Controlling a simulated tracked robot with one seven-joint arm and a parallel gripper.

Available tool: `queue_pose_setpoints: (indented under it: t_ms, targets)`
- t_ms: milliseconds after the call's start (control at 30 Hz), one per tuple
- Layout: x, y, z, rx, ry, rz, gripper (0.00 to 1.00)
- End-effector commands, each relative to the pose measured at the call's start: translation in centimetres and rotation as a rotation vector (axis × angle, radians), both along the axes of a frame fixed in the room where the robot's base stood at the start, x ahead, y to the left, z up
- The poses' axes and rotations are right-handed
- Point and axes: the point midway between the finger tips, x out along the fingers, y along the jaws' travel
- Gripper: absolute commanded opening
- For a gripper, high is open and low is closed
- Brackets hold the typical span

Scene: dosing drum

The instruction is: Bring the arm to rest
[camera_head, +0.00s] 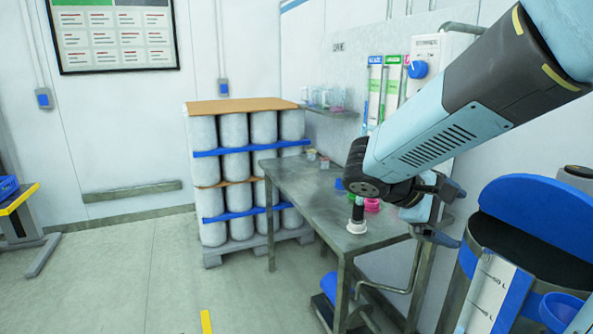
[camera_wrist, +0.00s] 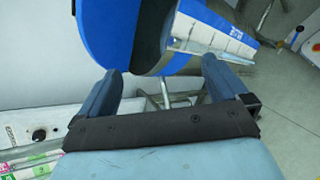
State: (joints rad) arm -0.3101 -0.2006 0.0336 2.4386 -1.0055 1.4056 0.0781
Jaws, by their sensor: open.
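My gripper (camera_head: 447,212) is at the right in the head view, at the end of my light-blue arm, between the metal table and the blue drum. In the wrist view my gripper (camera_wrist: 160,88) shows two blue fingers wide apart with nothing between them. The blue dosing drum (camera_head: 513,238) stands just right of my gripper, with its lid (camera_head: 545,210) tilted up. The drum also shows beyond the fingers in the wrist view (camera_wrist: 115,35).
A metal table (camera_head: 300,190) stands left of my gripper and holds a black-and-white item (camera_head: 357,215) and pink cups (camera_head: 372,205). Behind it is a pallet of grey drums (camera_head: 235,170). The wall carries a shelf (camera_head: 330,111) and a blue knob (camera_head: 418,69).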

Motion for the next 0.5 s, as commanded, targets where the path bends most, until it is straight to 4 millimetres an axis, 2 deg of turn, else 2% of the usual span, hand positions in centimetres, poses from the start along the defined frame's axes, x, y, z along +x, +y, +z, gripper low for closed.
queue_pose_setpoints:
  t_ms: [33,200,333,500]
  targets:
    - [-1.2,-0.3,-0.1,0.077,-0.028,-0.039,1.00]
    - [-4.6,0.1,-1.1,0.351,-0.127,-0.154,1.00]
    - [-6.4,1.3,-1.3,0.559,-0.232,-0.229,1.00]
    - [-7.8,3.4,-0.6,0.819,-0.398,-0.309,1.00]
